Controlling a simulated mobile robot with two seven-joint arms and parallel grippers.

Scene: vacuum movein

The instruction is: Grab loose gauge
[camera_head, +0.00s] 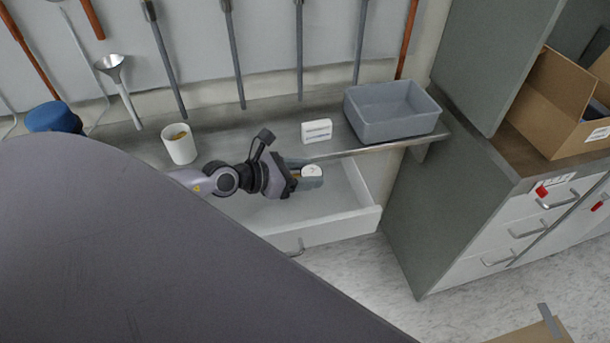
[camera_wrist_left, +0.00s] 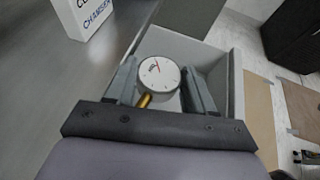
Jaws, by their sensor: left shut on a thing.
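The gauge (camera_wrist_left: 158,76) has a round white dial with a red needle and a brass stem. In the left wrist view it sits between the two fingers of my left gripper (camera_wrist_left: 162,88), which is shut on it. In the head view the gauge (camera_head: 312,171) shows at the fingertips of my left gripper (camera_head: 308,176), above the open drawer (camera_head: 335,228). The wrist view shows the drawer (camera_wrist_left: 237,90) behind and below the gauge. My right gripper is not in view.
A white labelled box (camera_head: 317,130) and a grey bin (camera_head: 393,112) stand on the bench beyond the gripper. A white cup (camera_head: 179,144) stands to the left. A grey cabinet (camera_head: 440,190) bounds the right side. The floor before the drawer is clear.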

